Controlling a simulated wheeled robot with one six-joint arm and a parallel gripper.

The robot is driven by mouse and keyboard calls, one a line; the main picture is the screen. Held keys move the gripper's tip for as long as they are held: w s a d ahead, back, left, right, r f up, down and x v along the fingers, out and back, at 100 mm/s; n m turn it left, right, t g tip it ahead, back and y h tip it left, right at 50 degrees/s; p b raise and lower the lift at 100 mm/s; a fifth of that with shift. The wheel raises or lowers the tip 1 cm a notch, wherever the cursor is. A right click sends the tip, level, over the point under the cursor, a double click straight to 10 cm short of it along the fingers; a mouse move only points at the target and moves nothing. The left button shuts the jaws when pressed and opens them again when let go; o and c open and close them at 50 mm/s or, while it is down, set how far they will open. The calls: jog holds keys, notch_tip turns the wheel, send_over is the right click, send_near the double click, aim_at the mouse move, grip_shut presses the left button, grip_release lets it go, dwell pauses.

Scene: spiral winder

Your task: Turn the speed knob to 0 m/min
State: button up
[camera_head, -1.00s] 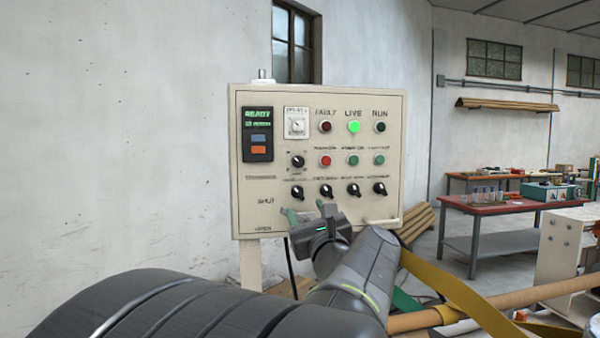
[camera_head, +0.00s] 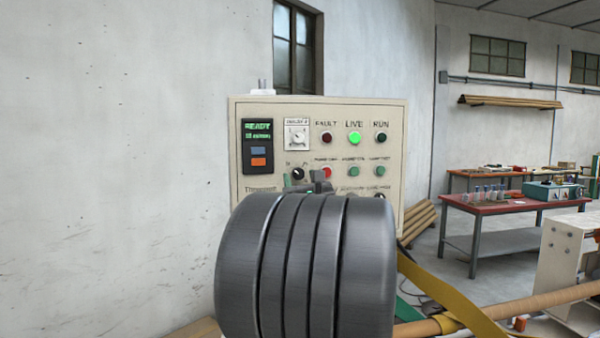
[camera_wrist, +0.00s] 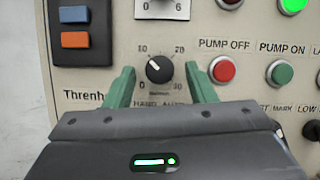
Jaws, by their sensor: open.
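The speed knob (camera_wrist: 159,69) is a small black dial with a white pointer line, on a scale marked 0, 10, 20 and 30. Its pointer leans up and left, toward the 10 mark. In the head view the knob (camera_head: 298,174) shows just above my gripper. My gripper (camera_wrist: 160,72) has two green fingers, spread open, one on each side of the knob. I cannot tell whether they touch the panel. In the head view my gripper (camera_head: 308,184) is partly hidden behind my arm.
The cream control panel (camera_head: 220,102) carries a READY display (camera_head: 257,146) and a gauge (camera_head: 297,135). A red PUMP OFF button (camera_wrist: 222,69) sits close right of the right finger, with a green PUMP ON button (camera_wrist: 280,72) beyond. My arm hides the lower panel.

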jog(key=shift+w+a+r, duration=0.15)
jog(key=shift+w+r, duration=0.05)
jog(key=shift+w, duration=0.25)
jog(key=c, duration=1)
jog(key=shift+o, duration=0.2)
jog(key=shift+n, duration=0.4)
